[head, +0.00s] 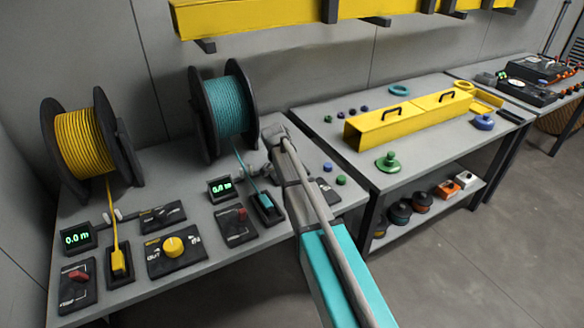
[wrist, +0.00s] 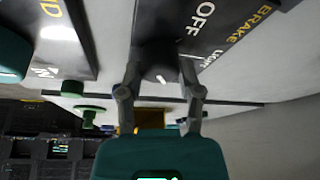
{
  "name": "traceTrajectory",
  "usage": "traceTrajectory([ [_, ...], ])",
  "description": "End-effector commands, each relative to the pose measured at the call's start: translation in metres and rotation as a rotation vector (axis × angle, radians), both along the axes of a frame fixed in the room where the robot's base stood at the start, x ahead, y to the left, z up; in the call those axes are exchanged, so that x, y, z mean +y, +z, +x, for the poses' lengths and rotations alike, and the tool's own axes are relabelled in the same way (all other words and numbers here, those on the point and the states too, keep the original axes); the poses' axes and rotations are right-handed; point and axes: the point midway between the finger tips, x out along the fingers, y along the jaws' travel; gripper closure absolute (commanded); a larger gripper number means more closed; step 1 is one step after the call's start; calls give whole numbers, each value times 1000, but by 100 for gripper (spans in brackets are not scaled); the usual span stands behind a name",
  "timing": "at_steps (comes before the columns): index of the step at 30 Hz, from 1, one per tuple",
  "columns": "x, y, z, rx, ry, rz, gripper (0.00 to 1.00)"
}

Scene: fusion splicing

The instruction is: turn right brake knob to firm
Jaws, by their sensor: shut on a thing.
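The right brake panel (wrist: 222,20) is black, with "OFF", "LIGHT" and a yellow "BRAKE" label in the wrist view. The right brake knob (wrist: 158,55) is dark and sits between my fingers. A short white mark shows near it, but I cannot tell which label it points at. My gripper (wrist: 160,68) is shut on the knob from both sides. In the head view my arm hides the knob and fingertips. Any firm label is hidden.
A teal spool (head: 230,105) and a yellow spool (head: 82,142) stand behind. A teal-line holder (head: 266,207) and red-switch panel (head: 237,225) lie left of my arm. Another panel (wrist: 55,30) with a teal knob (wrist: 10,55) is close by. A table with yellow trough (head: 408,120) adjoins.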

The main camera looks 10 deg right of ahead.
Motion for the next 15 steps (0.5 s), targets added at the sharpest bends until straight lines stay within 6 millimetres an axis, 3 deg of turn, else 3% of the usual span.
traceTrajectory([
  [15,2,0,5,-8,-70,3,100],
])
